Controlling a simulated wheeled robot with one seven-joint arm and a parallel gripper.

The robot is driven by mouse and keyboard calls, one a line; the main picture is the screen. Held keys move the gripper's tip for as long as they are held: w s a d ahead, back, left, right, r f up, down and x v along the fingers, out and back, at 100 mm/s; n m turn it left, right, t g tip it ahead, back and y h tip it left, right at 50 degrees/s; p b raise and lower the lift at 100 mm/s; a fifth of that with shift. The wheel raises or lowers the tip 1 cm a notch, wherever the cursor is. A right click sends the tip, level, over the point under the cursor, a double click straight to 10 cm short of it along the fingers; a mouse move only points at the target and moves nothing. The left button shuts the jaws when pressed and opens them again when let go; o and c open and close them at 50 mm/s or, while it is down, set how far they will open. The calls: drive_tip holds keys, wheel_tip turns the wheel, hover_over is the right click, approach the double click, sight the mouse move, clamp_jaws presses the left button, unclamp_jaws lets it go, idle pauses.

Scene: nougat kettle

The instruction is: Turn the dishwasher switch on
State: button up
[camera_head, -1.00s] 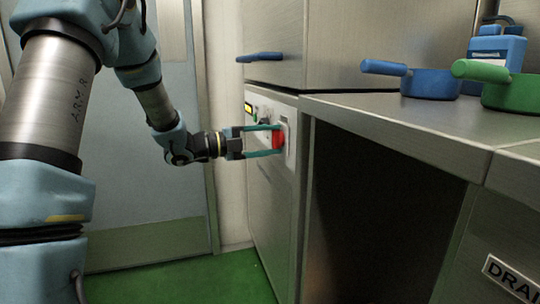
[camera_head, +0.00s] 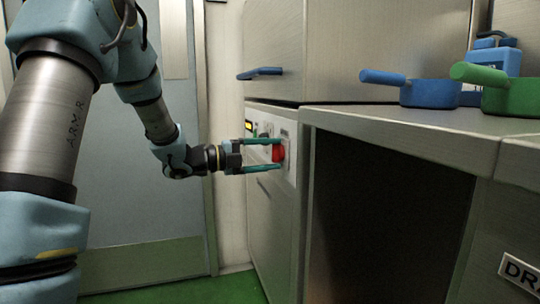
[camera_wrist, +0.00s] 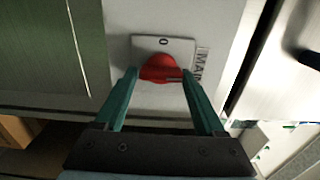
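The dishwasher switch is a red knob (camera_head: 278,153) on a pale plate on the machine's control panel (camera_head: 291,131). The wrist view shows the red knob (camera_wrist: 158,67) below a "0" mark, with a "MAIN" label beside the plate. My gripper (camera_head: 279,154) reaches the panel from the left, its two teal fingers above and below the knob. In the wrist view my gripper (camera_wrist: 160,73) is open, with the fingertips on either side of the knob. Small gaps seem to show between knob and fingertips; I cannot rule out contact.
A yellow display (camera_head: 249,125) sits on the panel, left of the knob. A blue handle (camera_head: 260,73) juts out above it. A metal counter (camera_head: 400,122) on the right bears a blue pan (camera_head: 430,92) and a green pan (camera_head: 512,96). Below it is a dark open space.

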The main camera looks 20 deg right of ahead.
drive_tip(key=o, duration=0.3)
drive_tip(key=a, duration=0.3)
drive_tip(key=w+a+p, duration=0.1)
drive_tip(key=a, duration=0.6)
drive_tip(key=shift+w+a, duration=0.15)
drive_tip(key=shift+a, duration=0.2)
drive_tip(key=shift+w, duration=0.1)
